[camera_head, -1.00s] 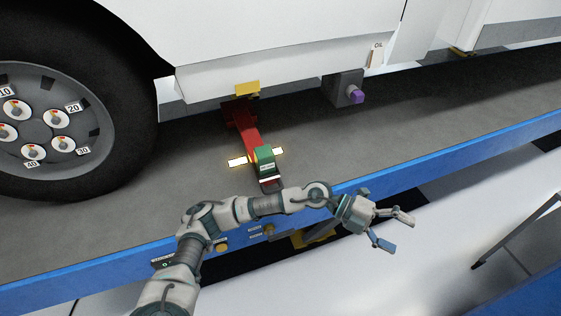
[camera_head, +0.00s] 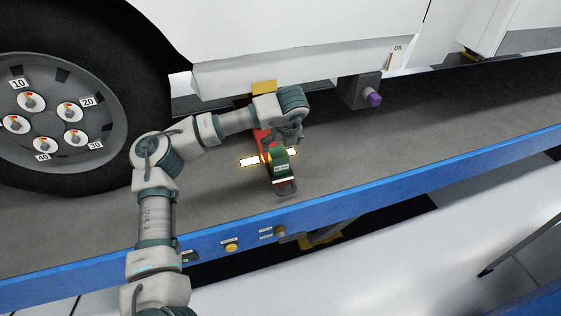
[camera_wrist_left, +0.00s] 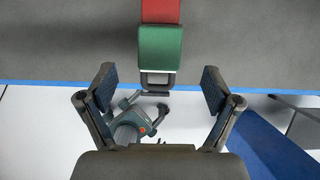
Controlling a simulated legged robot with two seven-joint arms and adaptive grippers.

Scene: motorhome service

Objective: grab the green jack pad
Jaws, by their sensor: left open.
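The green jack pad (camera_head: 281,165) sits on the outer end of a red jack arm (camera_head: 263,138) under the vehicle. It also shows at the top middle of the left wrist view (camera_wrist_left: 160,48), with a dark loop handle (camera_wrist_left: 158,82) on its near side. My left gripper (camera_head: 291,138) hangs just above and behind the pad in the head view, its fingers mostly hidden. In the left wrist view my left gripper (camera_wrist_left: 160,88) is open and empty, its fingers apart either side of the handle. What looks like my right gripper (camera_wrist_left: 138,114) is small below, its state unclear.
A blue-edged platform (camera_head: 345,209) carries the vehicle; its wheel (camera_head: 85,90) stands left. A grey box with a purple knob (camera_head: 373,97) hangs to the right. The grey deck right of the pad is clear.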

